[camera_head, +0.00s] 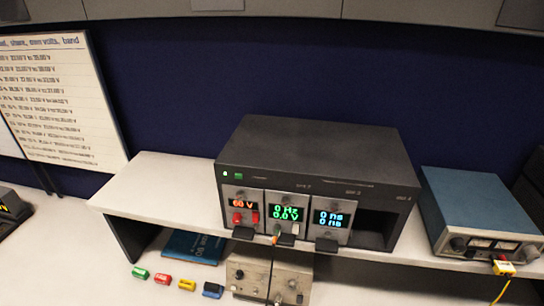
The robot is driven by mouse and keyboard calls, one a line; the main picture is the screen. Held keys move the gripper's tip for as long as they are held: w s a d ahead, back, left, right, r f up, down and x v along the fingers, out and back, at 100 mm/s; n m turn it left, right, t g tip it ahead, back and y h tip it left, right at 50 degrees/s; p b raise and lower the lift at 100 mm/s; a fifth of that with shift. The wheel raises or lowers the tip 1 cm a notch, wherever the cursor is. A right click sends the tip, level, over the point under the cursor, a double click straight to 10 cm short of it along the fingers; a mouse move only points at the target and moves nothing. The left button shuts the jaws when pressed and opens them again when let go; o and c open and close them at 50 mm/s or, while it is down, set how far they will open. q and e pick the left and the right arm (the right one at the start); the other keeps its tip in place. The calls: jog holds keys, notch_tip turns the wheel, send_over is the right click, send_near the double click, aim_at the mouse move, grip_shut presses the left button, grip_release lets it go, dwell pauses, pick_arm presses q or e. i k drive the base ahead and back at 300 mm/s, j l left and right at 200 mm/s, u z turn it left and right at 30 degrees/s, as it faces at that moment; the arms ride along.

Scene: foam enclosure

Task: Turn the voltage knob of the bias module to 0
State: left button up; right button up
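A dark instrument rack (316,150) stands on the white shelf and holds three modules side by side. The left module (242,205) has a red display that seems to read 60 V, with two red parts below it. The middle module (287,213) shows green 0 Hz and 0.0 V, with a small orange-tipped part and a pale part at its lower edge. The right module (331,219) shows blue 0 ns twice. No label readable here names the bias module, and I cannot clearly make out a voltage knob. Neither gripper is in view.
An empty slot (374,225) is at the rack's right. A blue-topped meter unit (482,210) with a yellow plug (503,268) stands right. Below the shelf (150,180) are a knobbed box (268,278), a blue book (194,247) and several small coloured blocks (163,279).

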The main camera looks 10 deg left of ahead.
aim_at(237, 216)
jog(key=j+z, duration=0.15)
jog(key=j, duration=1.5)
jog(key=k, duration=0.05)
